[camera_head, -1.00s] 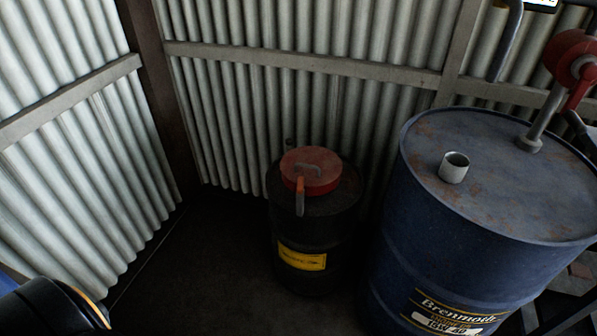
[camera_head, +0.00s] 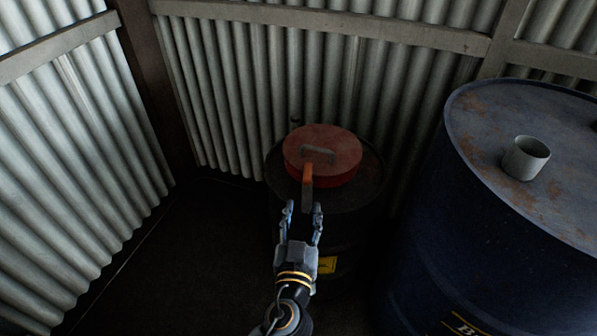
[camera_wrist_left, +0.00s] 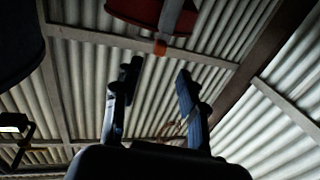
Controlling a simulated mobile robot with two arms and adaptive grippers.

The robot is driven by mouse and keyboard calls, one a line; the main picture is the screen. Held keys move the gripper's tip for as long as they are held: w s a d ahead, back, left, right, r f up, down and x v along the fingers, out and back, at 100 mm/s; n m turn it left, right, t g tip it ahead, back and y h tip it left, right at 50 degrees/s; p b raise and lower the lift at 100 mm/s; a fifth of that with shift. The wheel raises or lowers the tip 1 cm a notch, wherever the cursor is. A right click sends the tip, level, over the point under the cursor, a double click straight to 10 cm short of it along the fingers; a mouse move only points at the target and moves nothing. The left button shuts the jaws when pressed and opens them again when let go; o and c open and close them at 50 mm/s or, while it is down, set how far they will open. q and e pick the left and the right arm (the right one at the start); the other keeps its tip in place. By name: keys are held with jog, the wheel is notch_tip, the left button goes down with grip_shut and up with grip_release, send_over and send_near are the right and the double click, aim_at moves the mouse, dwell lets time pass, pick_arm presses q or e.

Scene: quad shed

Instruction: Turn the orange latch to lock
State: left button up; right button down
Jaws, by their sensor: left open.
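The orange latch (camera_head: 307,185) hangs down the front of the red lid (camera_head: 335,160), its lower part grey metal. The lid sits on a small black drum (camera_head: 362,212) in the corner and has a grey handle on top. My left gripper (camera_head: 302,212) is open and empty, with its fingers pointing up at the latch's lower end; I cannot tell whether they touch it. In the left wrist view the latch's orange part (camera_wrist_left: 160,47) and the red lid (camera_wrist_left: 150,14) show beyond the open fingers, at the top. My right gripper is not in view.
A large blue drum (camera_head: 430,225) with a short grey pipe stub (camera_head: 526,158) on top stands close on the right. Corrugated walls (camera_head: 235,90) with metal rails close in behind and left. The dark floor left of the small drum is clear.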

aim_at(308, 172)
pick_arm(q)
jog(key=w, duration=0.8)
jog(key=w+d+p, duration=0.1)
jog(key=w, duration=0.3)
jog(key=shift+f, duration=0.1)
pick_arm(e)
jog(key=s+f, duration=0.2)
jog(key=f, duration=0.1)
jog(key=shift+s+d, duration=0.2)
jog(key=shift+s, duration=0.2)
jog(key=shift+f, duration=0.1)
pick_arm(q)
grip_shut()
